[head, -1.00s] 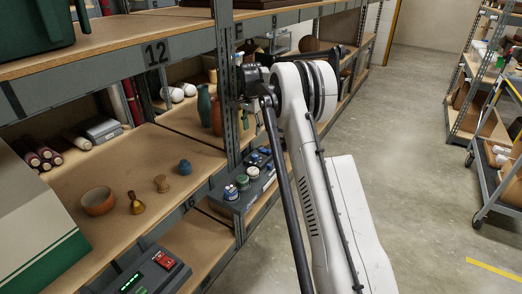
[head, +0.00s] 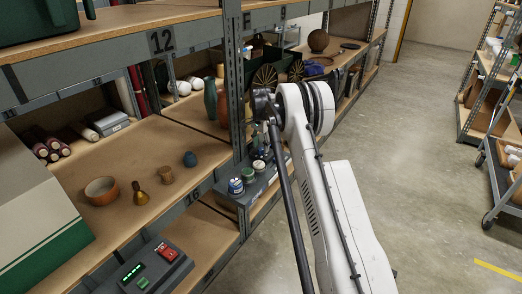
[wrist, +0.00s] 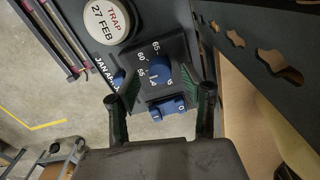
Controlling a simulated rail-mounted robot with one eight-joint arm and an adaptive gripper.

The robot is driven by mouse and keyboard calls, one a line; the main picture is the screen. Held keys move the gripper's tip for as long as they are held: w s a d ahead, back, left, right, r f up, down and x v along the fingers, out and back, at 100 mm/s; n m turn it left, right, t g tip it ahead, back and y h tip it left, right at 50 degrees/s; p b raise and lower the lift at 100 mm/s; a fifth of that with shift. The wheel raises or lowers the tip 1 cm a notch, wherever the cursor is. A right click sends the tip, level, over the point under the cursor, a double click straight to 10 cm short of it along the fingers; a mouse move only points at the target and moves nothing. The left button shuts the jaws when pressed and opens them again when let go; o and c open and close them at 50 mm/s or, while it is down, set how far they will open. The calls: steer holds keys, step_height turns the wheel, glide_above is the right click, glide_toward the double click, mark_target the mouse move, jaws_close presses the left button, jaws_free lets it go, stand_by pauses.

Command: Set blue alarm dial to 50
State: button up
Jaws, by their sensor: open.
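The blue dial (wrist: 160,66) shows in the wrist view on a dark panel, with the numbers 65, 60 and 55 beside it. The exact setting is too small to read. Just below it is a blue switch-like part (wrist: 167,107) marked I and 0. My gripper (wrist: 161,96) is open and empty, with one finger on each side of the lower panel. I cannot tell whether the fingers touch it. In the head view the grey unit (head: 229,203) sits at the shelf's front edge; its dial and my fingers are hidden behind my arm.
A round lid marked TRAP 27 FEB (wrist: 107,20) is beside the dial panel. A dark shelf beam (wrist: 262,35) with cut-outs runs close on the right. A blue jar (head: 236,187) and a shelf upright (head: 236,100) stand near my arm. The aisle floor (head: 410,130) is clear.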

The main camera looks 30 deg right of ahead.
steer(key=shift+f, duration=0.9)
jaws_close()
steer(key=n+b, duration=0.1)
steer(key=n, duration=0.3)
steer(key=shift+n+b, duration=0.3)
steer(key=shift+n, duration=0.1)
steer(key=shift+n+b, duration=0.35)
steer(key=shift+n, duration=1.95)
